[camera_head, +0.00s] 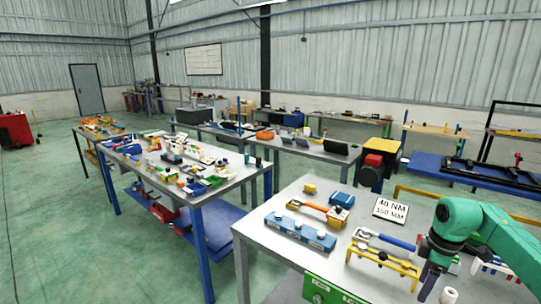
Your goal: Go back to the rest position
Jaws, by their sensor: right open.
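My right arm comes in from the right edge, green, with its dark right gripper (430,284) pointing down over the front right of the near table (262,228). The gripper is open; nothing shows held in it, though its tips are small and partly dark. A white cylinder-like piece (449,295) is close beside it. The yellow stand (383,260) with a blue-handled tool (388,240) is to its left. My left gripper is out of view.
A cluttered long table (200,190) is at left. Green floor (60,240) is open at far left.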

